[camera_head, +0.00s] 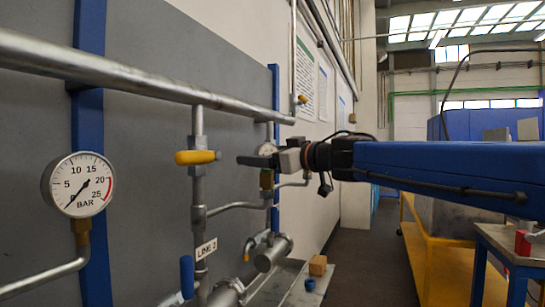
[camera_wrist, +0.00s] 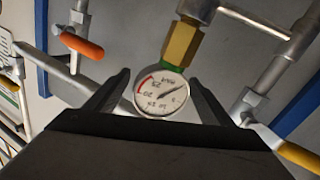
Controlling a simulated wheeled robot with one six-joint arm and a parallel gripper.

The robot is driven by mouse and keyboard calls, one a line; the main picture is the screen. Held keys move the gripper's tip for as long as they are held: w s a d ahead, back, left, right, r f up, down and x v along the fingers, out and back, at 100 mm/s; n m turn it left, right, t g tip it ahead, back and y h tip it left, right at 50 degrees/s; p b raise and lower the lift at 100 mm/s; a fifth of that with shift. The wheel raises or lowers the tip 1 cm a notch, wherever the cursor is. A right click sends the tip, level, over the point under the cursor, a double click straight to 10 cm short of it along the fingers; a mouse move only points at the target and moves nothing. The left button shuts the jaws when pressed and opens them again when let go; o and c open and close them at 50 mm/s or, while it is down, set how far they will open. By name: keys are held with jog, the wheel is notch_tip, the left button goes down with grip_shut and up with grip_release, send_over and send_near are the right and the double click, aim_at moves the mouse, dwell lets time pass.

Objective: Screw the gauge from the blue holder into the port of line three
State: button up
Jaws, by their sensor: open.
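In the wrist view a round white gauge (camera_wrist: 162,95) with a red arc sits between the two fingers of my gripper (camera_wrist: 160,80). Its stem end meets a brass hex fitting (camera_wrist: 181,42), with a green band at the joint. The fingers stand on either side of the dial, with a gap visible at least on the right. In the head view my gripper (camera_head: 262,160) is at this gauge (camera_head: 267,148), partly hiding it, above the brass fitting (camera_head: 266,180). A small blue cup-like piece (camera_head: 310,285), perhaps the holder, stands on the ledge with no gauge visible in it.
Another gauge (camera_head: 78,184) is mounted at the near left. A label (camera_head: 206,249) appears to read LINE 2. Pipes and a yellow-handled valve (camera_head: 197,157) stand near my gripper. A brown block (camera_head: 318,265) lies on the ledge. A yellow cart (camera_head: 440,265) stands right of the open aisle.

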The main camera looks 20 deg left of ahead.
jog(key=shift+w+a, duration=0.2)
jog(key=shift+a, duration=0.3)
jog(key=c, duration=1.3)
jog(key=shift+m+t+h, duration=0.6)
jog(key=shift+m+t, duration=0.2)
jog(key=shift+t, duration=0.3)
jog(key=shift+c, duration=0.2)
jog(key=shift+w+d+m+t+h, duration=0.25)
jog(key=shift+m+t+h, duration=0.25)
jog(key=shift+m+t, duration=0.25)
jog(key=o, duration=1.4)
jog(key=v, duration=1.7)
jog(key=shift+s+d+f, duration=0.1)
jog(key=shift+s, duration=0.05)
